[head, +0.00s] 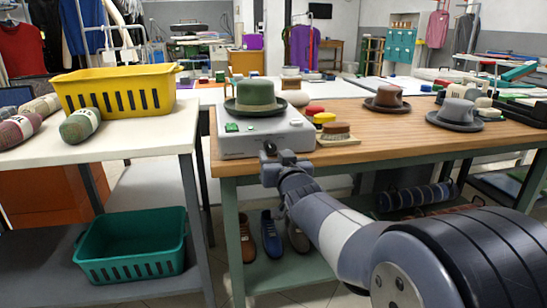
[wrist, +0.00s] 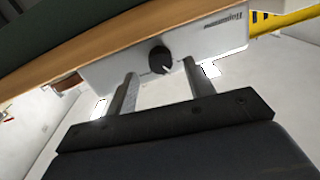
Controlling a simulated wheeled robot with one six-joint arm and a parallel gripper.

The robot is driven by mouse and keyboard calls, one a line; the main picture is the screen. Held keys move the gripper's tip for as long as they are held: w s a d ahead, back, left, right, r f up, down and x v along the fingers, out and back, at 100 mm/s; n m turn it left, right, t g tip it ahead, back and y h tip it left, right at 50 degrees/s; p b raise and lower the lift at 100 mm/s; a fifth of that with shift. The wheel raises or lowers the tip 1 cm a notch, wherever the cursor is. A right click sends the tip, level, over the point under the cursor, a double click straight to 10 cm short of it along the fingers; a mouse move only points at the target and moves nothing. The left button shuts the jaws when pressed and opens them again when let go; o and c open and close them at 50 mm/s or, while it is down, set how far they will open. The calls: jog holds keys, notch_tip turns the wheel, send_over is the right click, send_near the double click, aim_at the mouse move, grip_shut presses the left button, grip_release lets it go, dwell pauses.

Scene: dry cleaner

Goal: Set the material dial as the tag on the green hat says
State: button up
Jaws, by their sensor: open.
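The green hat (head: 256,96) sits on top of a pale grey machine (head: 262,137) at the left end of the wooden-topped table. I cannot make out a tag on the hat. The material dial is a round black knob (wrist: 161,60) with a white mark on the machine's front face; in the wrist view the mark points down and slightly right. My gripper (head: 284,158) is in front of the machine. In the wrist view my gripper (wrist: 160,68) is open, its two fingers on either side of the dial, with nothing clearly held.
A brown hat (head: 387,98), a grey hat (head: 458,113) and a wooden brush (head: 335,133) stand on the table to the right. A yellow basket (head: 118,90) is on the white table at left. A green basket (head: 133,247) sits below.

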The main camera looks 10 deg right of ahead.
aim_at(270, 147)
jog(key=shift+w+a, duration=0.1)
jog(key=shift+w, duration=1.15)
jog(key=c, duration=1)
jog(key=shift+b, duration=0.35)
jog(key=n+b, duration=0.1)
jog(key=n, duration=0.2)
jog(key=shift+n+b, duration=0.3)
jog(key=shift+b, duration=0.05)
jog(key=shift+n+b, duration=0.55)
jog(key=shift+n, duration=0.55)
jog(key=o, duration=1)
